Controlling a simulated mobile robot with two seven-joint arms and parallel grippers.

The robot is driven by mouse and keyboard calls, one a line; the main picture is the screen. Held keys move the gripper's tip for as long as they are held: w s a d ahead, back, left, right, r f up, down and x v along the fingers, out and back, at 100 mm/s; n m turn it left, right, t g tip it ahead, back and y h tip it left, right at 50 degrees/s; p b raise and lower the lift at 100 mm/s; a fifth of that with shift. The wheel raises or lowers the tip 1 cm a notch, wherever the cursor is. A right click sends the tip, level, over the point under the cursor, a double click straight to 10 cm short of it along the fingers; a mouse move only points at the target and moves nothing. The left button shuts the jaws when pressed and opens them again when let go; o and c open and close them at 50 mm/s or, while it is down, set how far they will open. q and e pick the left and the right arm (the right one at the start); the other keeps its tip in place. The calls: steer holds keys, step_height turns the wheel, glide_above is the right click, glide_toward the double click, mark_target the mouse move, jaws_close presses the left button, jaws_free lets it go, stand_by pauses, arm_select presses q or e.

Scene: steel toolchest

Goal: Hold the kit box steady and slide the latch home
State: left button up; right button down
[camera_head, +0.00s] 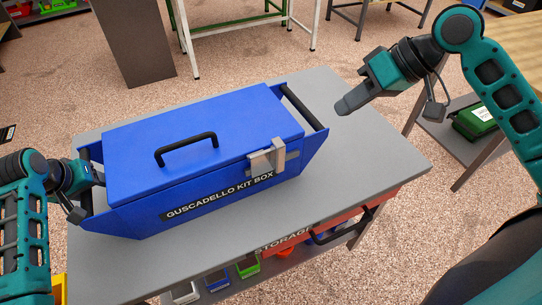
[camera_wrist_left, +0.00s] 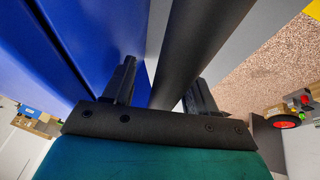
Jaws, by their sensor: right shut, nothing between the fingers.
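The blue kit box (camera_head: 150,195) stands on the grey table with its lid (camera_head: 205,125) down. A metal latch (camera_head: 267,158) sits on its front right, over the lid's front edge. My left gripper (camera_head: 97,179) is at the box's left end. In the left wrist view its fingers (camera_wrist_left: 160,85) stand apart on either side of a dark end bar (camera_wrist_left: 185,45), with a gap showing beside the left finger. Contact with the bar is not clear. My right gripper (camera_head: 346,105) is shut and empty in the air, right of the box's right end bar (camera_head: 302,107), apart from the latch.
The table top (camera_head: 375,160) is clear right of the box. A black handle (camera_head: 215,136) rises from the lid. Below the front edge are a red drawer (camera_head: 290,245) and several small bins. A green case (camera_head: 474,121) lies on a shelf at the right.

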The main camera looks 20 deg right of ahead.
arm_select(q)
steer(key=shift+s+a+f, duration=0.15)
steer(key=shift+a+f, duration=0.1)
steer(key=shift+a, duration=0.05)
steer(key=v, duration=1.2)
steer(key=shift+d+r, duration=0.1)
steer(key=shift+r, duration=0.15)
steer(key=shift+d, duration=0.1)
